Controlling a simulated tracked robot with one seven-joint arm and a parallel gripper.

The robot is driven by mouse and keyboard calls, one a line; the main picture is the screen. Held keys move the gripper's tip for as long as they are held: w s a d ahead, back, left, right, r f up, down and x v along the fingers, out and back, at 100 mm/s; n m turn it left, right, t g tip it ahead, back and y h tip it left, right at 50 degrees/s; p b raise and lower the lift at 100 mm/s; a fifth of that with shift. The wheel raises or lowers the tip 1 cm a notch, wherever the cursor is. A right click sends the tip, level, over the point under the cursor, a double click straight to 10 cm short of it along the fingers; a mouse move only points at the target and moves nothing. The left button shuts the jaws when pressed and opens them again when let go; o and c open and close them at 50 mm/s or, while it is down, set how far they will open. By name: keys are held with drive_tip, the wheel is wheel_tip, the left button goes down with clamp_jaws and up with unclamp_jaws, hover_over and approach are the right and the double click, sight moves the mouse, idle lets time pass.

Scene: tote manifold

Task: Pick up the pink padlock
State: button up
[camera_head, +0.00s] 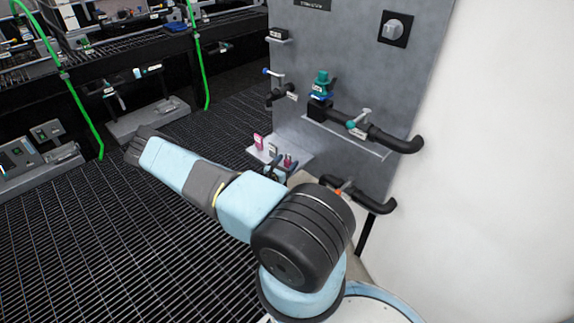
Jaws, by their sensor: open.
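A small pink item (258,141), which looks like the pink padlock, stands upright at the left end of a small grey shelf (254,155) at the foot of the grey panel. A smaller dark pink item (288,160) stands at the shelf's right side, too small to tell its shape. My arm stretches from the lower middle to the left. My gripper (138,145) is at its dark far end, over the grating, well left of the shelf and apart from it. Its fingers are hard to make out. I see nothing held in it.
The grey panel (345,80) carries black pipes (350,125), a teal valve (322,82) and a knob (394,28). A dark item (274,168) is at the shelf's front. Green hoses (75,100) hang at left by equipment. Open grating floor (100,230) lies around the arm. A white wall (490,180) stands right.

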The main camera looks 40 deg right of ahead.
drive_tip(key=shift+x, duration=0.8)
drive_tip(key=c, duration=1.1)
drive_tip(key=shift+o, duration=0.2)
